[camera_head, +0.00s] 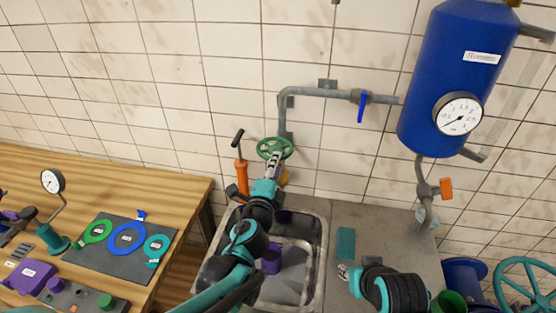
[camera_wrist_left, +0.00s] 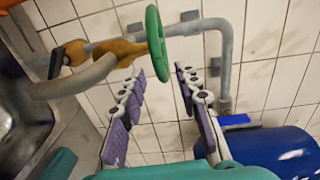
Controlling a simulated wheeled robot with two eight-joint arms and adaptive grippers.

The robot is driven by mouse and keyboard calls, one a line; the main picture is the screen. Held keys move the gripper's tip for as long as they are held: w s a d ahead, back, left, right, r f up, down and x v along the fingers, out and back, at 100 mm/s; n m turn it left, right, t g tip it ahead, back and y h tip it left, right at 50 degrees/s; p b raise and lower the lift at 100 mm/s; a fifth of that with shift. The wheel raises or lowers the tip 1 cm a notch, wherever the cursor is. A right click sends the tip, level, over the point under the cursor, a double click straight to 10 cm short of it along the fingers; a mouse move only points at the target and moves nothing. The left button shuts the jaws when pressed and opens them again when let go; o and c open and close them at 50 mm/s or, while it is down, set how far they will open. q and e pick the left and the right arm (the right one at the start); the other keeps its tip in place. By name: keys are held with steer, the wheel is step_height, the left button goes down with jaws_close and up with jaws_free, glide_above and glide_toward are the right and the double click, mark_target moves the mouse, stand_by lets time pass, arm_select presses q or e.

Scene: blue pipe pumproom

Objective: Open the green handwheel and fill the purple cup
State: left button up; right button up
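The green handwheel (camera_head: 274,148) sits on the grey wall pipe above the sink. My left gripper (camera_head: 271,166) reaches up to it. In the left wrist view the handwheel (camera_wrist_left: 158,42) appears edge-on at the fingertips of the left gripper (camera_wrist_left: 160,74). Its two fingers are spread apart, with the lower rim between them; contact cannot be told. The purple cup (camera_head: 271,262) is in the sink, partly hidden by my left arm. The brass tap body and spout (camera_wrist_left: 130,48) show beside the wheel. My right gripper (camera_head: 346,272) is low at the right, its fingers unclear.
The metal sink (camera_head: 317,262) lies under my left arm. A teal block (camera_head: 346,243) is on the grey counter. A blue-handled valve (camera_head: 362,105) and blue tank (camera_head: 450,75) are at the right. A wooden bench (camera_head: 185,190) with gaskets stands left. An orange pump (camera_head: 241,177) is near the wheel.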

mark_target(284, 155)
arm_select(q)
steer(key=shift+x, duration=1.85)
steer(key=shift+c, duration=0.2)
jaws_close()
steer(key=shift+s+d+f+n+y+b, duration=0.1)
steer(key=shift+d+f+n+y+b, duration=0.1)
steer(key=shift+n+y+b, duration=0.15)
steer(key=shift+d+r+n+y, duration=0.15)
steer(key=shift+n+y, duration=0.1)
steer(key=shift+y, duration=0.3)
steer(key=shift+w+d+n+y+b, duration=0.1)
steer(key=shift+w+d+n+y, duration=0.1)
steer(key=shift+n+y, duration=0.5)
steer(key=shift+w+d+n+y+b, duration=0.15)
steer(key=shift+n+y, duration=0.3)
steer(key=shift+y, duration=0.5)
steer(key=shift+w+d+n+y+b, duration=0.1)
steer(key=shift+d+n+y, duration=0.1)
steer(key=shift+n+y, duration=0.5)
